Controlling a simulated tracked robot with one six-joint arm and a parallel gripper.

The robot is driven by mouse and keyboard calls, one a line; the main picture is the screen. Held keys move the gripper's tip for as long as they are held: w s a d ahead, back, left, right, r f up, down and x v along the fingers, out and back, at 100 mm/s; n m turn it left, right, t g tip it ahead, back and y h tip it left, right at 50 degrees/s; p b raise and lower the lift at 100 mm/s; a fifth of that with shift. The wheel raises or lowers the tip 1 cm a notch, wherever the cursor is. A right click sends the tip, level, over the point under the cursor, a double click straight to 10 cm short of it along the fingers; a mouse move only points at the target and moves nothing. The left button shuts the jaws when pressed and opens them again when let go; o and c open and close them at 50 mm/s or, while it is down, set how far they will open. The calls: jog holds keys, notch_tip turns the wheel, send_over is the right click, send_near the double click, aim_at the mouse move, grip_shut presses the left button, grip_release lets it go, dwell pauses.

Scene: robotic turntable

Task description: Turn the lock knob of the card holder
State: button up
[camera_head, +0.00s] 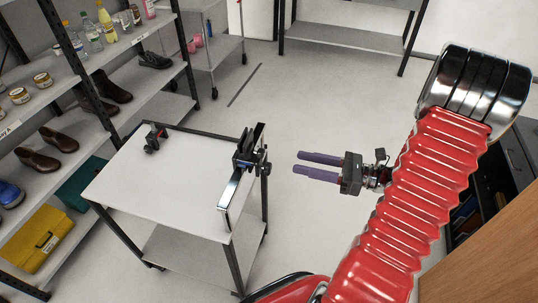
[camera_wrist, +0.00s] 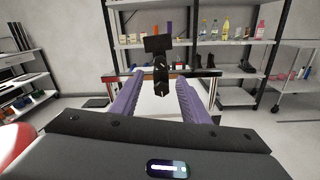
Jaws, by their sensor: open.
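The black card holder (camera_head: 246,155) stands upright on a silver rail at the right edge of the white table (camera_head: 150,180). Small dark knob-like parts stick out on its right side, facing my gripper; which one is the lock knob is too small to tell. My gripper (camera_head: 297,162) is open and empty, right of the holder and apart from it. Its two purple fingers point left toward the holder. In the wrist view, the dark holder (camera_wrist: 161,75) shows between the fingers, beyond their tips, with a flat black plate at its top.
A small black and red device (camera_head: 152,139) stands at the table's far left. Shelves (camera_head: 100,60) with shoes, jars and bottles line the left side. A yellow case (camera_head: 42,240) lies on the low shelf. The floor behind my gripper is clear.

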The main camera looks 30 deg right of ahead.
aim_at(259, 153)
jog(key=x, duration=1)
jog(key=shift+w+a, duration=0.3)
jog(key=shift+c, duration=0.7)
grip_shut()
jog(key=shift+n, duration=3)
